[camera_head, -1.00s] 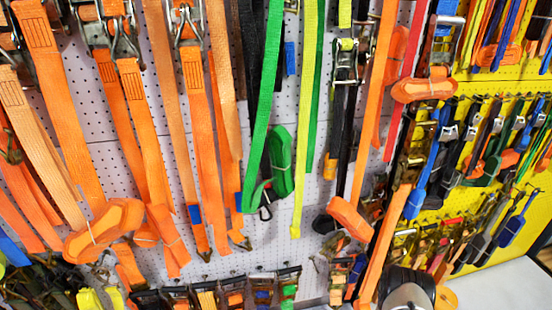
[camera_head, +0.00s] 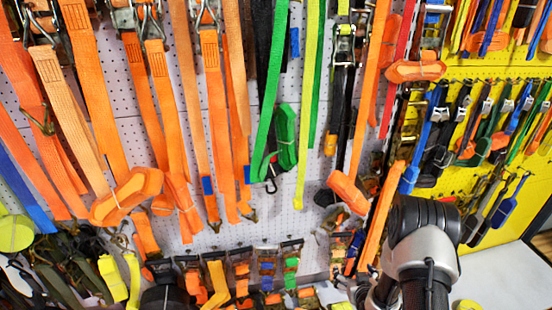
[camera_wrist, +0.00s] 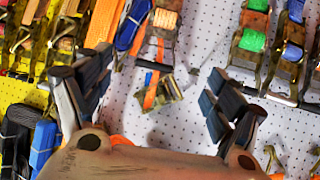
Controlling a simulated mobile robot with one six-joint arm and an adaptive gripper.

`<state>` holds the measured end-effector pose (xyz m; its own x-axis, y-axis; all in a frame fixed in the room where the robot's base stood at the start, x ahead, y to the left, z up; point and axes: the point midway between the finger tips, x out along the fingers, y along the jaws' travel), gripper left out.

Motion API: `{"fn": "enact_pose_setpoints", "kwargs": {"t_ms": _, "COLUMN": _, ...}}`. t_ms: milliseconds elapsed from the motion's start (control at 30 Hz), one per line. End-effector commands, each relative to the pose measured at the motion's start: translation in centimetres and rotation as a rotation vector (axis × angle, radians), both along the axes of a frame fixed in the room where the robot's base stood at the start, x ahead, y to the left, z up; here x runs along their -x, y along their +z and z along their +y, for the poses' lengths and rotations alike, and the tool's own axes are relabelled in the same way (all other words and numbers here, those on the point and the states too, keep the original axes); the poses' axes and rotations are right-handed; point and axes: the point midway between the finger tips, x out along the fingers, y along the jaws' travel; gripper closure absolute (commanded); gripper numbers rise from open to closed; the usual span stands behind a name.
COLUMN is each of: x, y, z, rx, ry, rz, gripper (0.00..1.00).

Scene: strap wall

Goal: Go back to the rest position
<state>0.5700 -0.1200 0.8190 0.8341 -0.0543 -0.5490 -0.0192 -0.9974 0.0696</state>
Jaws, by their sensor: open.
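My gripper (camera_wrist: 153,85) is in the wrist view, its two dark fingers spread wide apart. Nothing is between them; behind the gap is the white pegboard (camera_wrist: 185,125) with an orange strap and buckles hanging on it. In the head view my black and silver arm stands up at the lower right, in front of the wall. I cannot make out the gripper's fingers in the head view.
Long orange straps (camera_head: 150,100) hang across the white board, with a green strap (camera_head: 268,100) and a yellow strap (camera_head: 308,100) mid-wall. A yellow pegboard (camera_head: 470,215) with more straps is at the right. Below it is a pale, mostly bare surface (camera_head: 495,270).

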Motion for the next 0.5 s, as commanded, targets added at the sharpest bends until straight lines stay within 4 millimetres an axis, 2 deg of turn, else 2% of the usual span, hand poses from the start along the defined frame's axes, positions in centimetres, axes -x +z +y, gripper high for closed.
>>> {"fn": "enact_pose_setpoints", "kwargs": {"t_ms": 33, "x": -1.2, "y": 2.9, "z": 0.1, "rx": 0.011, "ry": 0.006, "rz": 0.008, "gripper": 0.15}}
{"fn": "enact_pose_setpoints", "kwargs": {"t_ms": 133, "x": -2.1, "y": 7.5, "z": 0.4, "rx": 0.024, "ry": 0.005, "rz": 0.058, "gripper": 0.15}}
{"fn": "enact_pose_setpoints", "kwargs": {"t_ms": 267, "x": -2.1, "y": 13.5, "z": 1.1, "rx": 0.035, "ry": 0.002, "rz": 0.121, "gripper": 0.15}}
{"fn": "enact_pose_setpoints", "kwargs": {"t_ms": 367, "x": -1.1, "y": 18.0, "z": 1.9, "rx": 0.039, "ry": -0.004, "rz": 0.169, "gripper": 0.15}}
{"fn": "enact_pose_setpoints", "kwargs": {"t_ms": 500, "x": 1.6, "y": 24.0, "z": 3.3, "rx": 0.037, "ry": -0.015, "rz": 0.232, "gripper": 0.15}}
